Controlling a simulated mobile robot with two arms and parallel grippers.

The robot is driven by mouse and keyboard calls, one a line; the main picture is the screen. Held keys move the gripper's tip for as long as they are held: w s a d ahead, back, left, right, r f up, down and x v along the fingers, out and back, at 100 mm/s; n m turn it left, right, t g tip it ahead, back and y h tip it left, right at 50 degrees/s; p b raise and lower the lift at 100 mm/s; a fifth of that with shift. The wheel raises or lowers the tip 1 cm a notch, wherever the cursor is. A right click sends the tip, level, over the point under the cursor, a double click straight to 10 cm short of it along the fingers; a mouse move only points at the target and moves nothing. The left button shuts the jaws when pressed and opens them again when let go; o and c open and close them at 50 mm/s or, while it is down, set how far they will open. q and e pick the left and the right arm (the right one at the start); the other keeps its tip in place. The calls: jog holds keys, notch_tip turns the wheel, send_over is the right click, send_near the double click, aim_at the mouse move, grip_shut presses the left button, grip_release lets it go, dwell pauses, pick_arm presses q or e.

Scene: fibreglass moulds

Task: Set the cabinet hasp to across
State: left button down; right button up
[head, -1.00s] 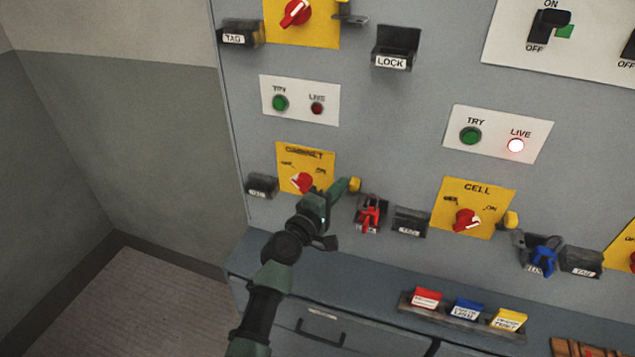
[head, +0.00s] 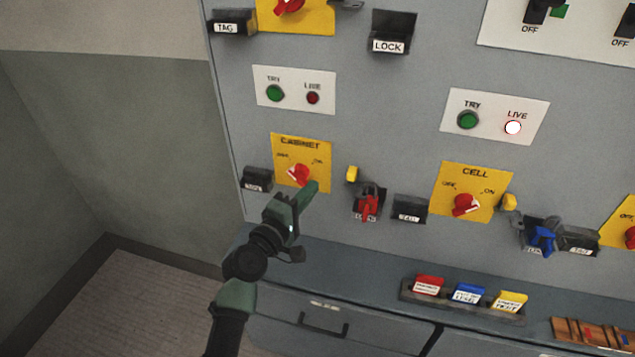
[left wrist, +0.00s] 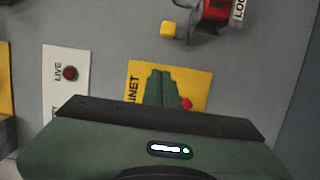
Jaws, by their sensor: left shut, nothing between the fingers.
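The yellow CABINET plate (head: 288,150) carries a red rotary knob (head: 299,174); plate (left wrist: 203,76) and knob (left wrist: 187,103) also show in the left wrist view. The cabinet hasp, a small yellow-ended piece (head: 352,174), sits just right of the plate; it also shows in the left wrist view (left wrist: 169,29). Its exact setting is hard to tell at this size. My left gripper (head: 312,187) is shut and empty, in front of the plate's lower right corner, apart from the hasp. Its green fingers (left wrist: 170,87) hide part of the plate in the left wrist view. My right gripper is not in view.
A red lock (head: 368,204) hangs in a holder below right of the hasp. Black holders (head: 257,179) and (head: 410,208) flank it. The CELL plate (head: 463,183) is to the right. A bench with a tag rack (head: 462,300) juts out below. The wall at left is clear.

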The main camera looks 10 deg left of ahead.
pick_arm(q)
jog(key=v, duration=0.3)
jog(key=shift+a, duration=0.35)
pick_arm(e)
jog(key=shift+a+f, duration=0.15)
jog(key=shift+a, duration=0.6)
